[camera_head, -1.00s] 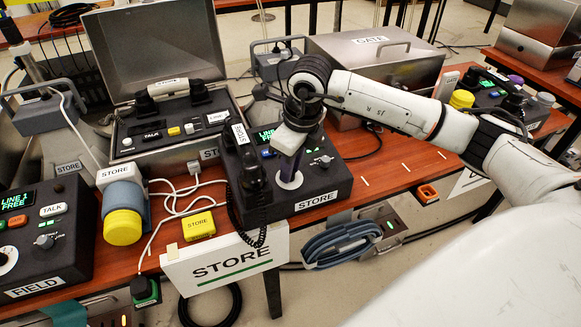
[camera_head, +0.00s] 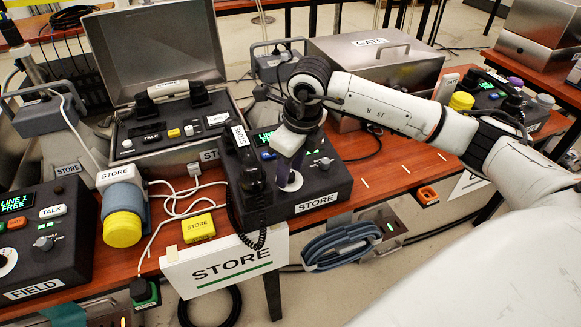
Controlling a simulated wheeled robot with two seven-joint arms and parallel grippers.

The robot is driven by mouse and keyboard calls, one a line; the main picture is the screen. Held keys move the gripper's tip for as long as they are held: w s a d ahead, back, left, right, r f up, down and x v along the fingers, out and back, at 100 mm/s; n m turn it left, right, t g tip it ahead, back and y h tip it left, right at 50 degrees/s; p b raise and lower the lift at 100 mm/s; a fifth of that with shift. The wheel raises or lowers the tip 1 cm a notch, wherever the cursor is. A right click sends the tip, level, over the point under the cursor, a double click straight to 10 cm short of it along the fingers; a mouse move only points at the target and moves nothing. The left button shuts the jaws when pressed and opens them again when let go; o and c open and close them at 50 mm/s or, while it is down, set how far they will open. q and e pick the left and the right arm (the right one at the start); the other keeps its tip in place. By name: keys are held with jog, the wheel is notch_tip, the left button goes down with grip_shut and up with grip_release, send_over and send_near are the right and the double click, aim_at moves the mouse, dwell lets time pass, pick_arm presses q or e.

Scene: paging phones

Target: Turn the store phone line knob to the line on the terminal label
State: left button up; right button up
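The store phone (camera_head: 316,200), a dark box with a STORE label, stands on the wooden table in the head view. Its handset (camera_head: 247,170) rests on the left side and a green screen (camera_head: 266,136) is partly covered. A small knob (camera_head: 325,162) shows on its top right. My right gripper (camera_head: 291,172) points down over the phone, at a round white dial (camera_head: 290,181) just left of the small knob. My wrist hides most of the fingers, so I cannot tell their opening. The terminal label's line is not readable. My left gripper is not in view.
A FIELD phone (camera_head: 40,240) stands at the left, beside a yellow-capped cylinder (camera_head: 122,228). An open case (camera_head: 170,125) with another handset is behind. A yellow STORE box (camera_head: 198,226) and loose white cables lie in front. A closed GATE case (camera_head: 375,62) stands behind my arm.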

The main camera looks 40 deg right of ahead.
jog(key=v, duration=1)
jog(key=shift+r, duration=0.15)
